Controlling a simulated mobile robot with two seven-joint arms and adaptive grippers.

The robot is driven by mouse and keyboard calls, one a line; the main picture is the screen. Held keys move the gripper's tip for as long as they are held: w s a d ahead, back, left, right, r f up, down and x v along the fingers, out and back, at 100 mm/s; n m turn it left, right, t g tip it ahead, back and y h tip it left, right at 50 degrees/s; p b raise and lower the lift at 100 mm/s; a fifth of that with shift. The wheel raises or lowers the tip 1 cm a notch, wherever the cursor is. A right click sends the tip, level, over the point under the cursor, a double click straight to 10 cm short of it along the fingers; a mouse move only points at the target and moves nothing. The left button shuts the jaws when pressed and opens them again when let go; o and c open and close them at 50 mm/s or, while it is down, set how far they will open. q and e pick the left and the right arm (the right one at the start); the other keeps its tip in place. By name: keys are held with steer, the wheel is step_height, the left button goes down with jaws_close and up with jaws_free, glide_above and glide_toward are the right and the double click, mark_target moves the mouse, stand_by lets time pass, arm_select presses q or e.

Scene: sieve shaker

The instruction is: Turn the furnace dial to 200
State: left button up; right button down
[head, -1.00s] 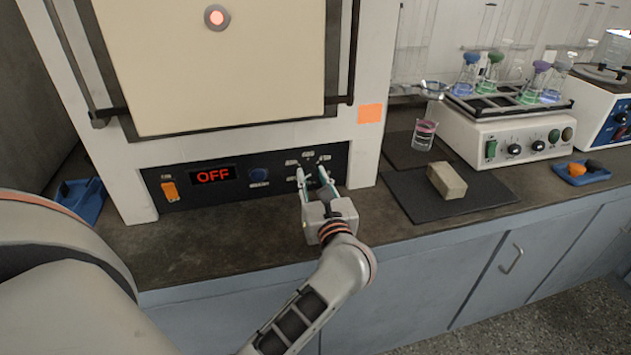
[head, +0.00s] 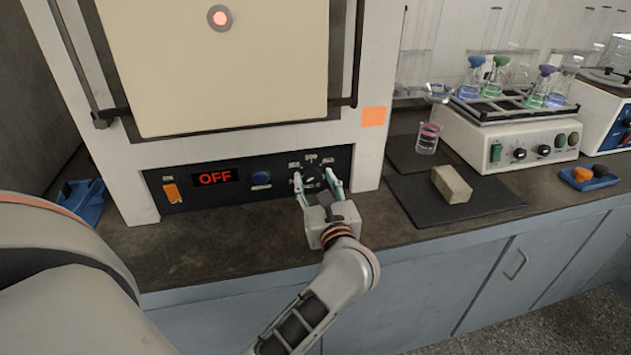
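The furnace (head: 362,150) has a dark control panel along its bottom. Its red display (head: 214,178) reads OFF. The furnace dial (head: 311,177) is at the right end of the panel, with printed numbers around it that are mostly too small to read; its pointer setting cannot be made out. My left gripper (head: 316,184) is in front of the dial, with its two fingers spread to either side of it and visible gaps between. The fingers and gripper body hide the lower part of the dial. My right gripper is not in view.
An orange rocker switch (head: 172,192) and a blue knob (head: 261,177) sit on the same panel. To the right are a beaker (head: 427,138), a tan block (head: 452,184) on a dark mat (head: 415,207), and a shaker with flasks (head: 510,143). Bare counter lies before the furnace.

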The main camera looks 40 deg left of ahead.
arm_select(q)
steer(key=v, duration=0.7)
steer(key=shift+s+d, duration=0.15)
steer(key=shift+s, duration=0.05)
stand_by(0.3)
